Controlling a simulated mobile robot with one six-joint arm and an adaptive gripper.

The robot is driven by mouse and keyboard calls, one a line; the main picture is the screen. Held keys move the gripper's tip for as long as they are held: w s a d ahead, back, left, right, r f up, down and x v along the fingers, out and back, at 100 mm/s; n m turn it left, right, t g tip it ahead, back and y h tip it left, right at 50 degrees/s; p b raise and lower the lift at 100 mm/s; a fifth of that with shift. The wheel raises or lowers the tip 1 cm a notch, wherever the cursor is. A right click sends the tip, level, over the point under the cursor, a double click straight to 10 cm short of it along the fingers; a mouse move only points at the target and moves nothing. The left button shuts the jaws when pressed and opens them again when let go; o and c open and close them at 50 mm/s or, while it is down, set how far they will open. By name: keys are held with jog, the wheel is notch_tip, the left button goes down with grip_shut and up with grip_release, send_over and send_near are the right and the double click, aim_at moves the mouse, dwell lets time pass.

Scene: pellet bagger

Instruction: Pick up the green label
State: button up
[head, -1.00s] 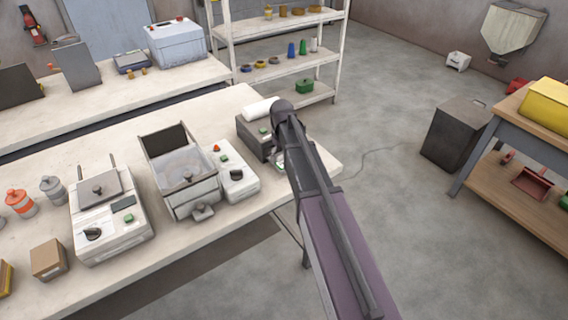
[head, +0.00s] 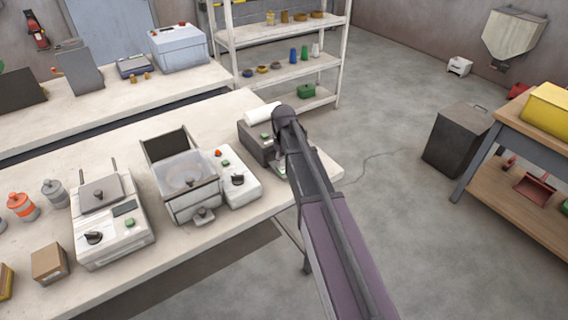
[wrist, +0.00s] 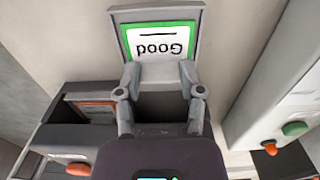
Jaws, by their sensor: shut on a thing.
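The green label (wrist: 160,42) is a white card with a green border and the word "Good", upside down in the wrist view. My gripper (wrist: 160,72) is shut on its near edge, and grey edging shows around the card. In the head view, a small part of the label (head: 282,169) shows at the bench's right end, beside the dark label printer. My arm hides most of my gripper and the rest of the label there. I cannot tell whether the label still touches the bench.
The dark printer (head: 256,143) with a white roll stands just left of my arm. A white device (head: 232,180) and a clear-lidded box (head: 188,188) stand further left on the bench (head: 120,150). Open floor lies right of the bench.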

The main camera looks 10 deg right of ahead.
aim_at(283, 160)
jog(key=shift+r, duration=0.1)
notch_tip(283, 160, up, 3)
jog(key=p, duration=0.3)
jog(key=shift+r, duration=0.2)
jog(key=s+r+p, duration=0.1)
jog(key=s+p, duration=0.1)
jog(key=s, duration=1.4)
jog(key=shift+r, duration=0.2)
jog(key=shift+s+d, duration=0.1)
